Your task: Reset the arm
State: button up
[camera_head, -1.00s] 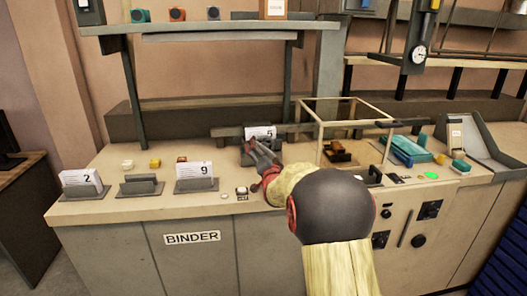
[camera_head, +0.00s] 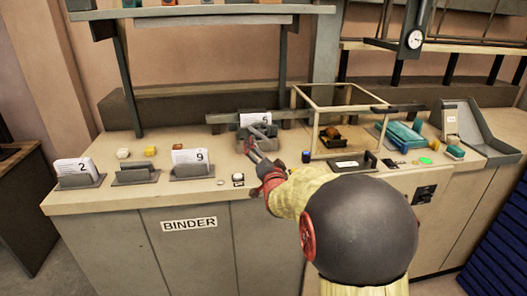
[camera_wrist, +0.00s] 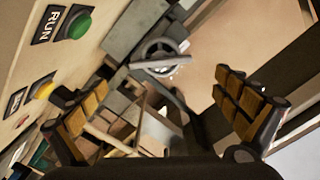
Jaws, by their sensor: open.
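My forearm and round dark elbow fill the lower right of the head view and hide part of the counter front.
An open box frame (camera_head: 316,145) stands right of my gripper. A shelf (camera_head: 200,13) hangs above. The wrist view shows a green RUN button (camera_wrist: 78,23) and a yellow button (camera_wrist: 42,91).

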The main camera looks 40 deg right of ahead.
jog(key=s+a+r+n+g+y+p, duration=0.15)
jog(key=a+n+y, duration=0.25)
jog(key=a, duration=0.9)
jog(key=s+a+f+n+g+y+p, duration=0.1)
jog(key=s+a+n+g+y, duration=0.3)
jog(key=s+a, duration=1.4)
jog(key=a+n+g, duration=0.1)
jog(key=n, duration=0.3)
jog(key=shift+s+a+f+y, duration=0.15)
jog(key=shift+s+f+y, duration=0.05)
jog(key=shift+s+y, duration=0.1)
jog(key=s+a+n+g, duration=0.1)
jog(key=s, duration=0.2)
jog(key=s+a+f+n+g, duration=0.1)
jog(key=s+a, duration=0.1)
jog(key=s, duration=0.2)
jog(key=s+a+f+n+g+y+p, duration=0.1)
jog(key=s, duration=0.3)
jog(key=shift+s+a+f, duration=0.2)
jog(key=shift+a+f, duration=0.05)
